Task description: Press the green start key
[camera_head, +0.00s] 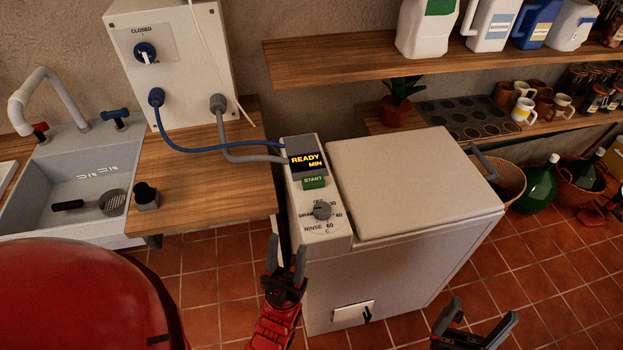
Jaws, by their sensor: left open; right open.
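The green start key (314,183) is marked START and sits on the control panel of a white lidded machine (410,185). Above the key, a display (306,162) reads READY MIN in yellow. Below it is a grey dial (322,210) with printed settings around it. My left gripper (285,254) is open and empty, in front of the machine's left edge, below the panel in the picture and apart from the key. My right gripper (480,318) is open and empty at the lower right, in front of the machine. Nothing covers the key.
A white wall box (180,60) with a blue and a grey hose stands behind left. A sink (70,185) is at the left, beside a wooden counter (215,185). Shelves (370,58) with jugs and jars are at the back right.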

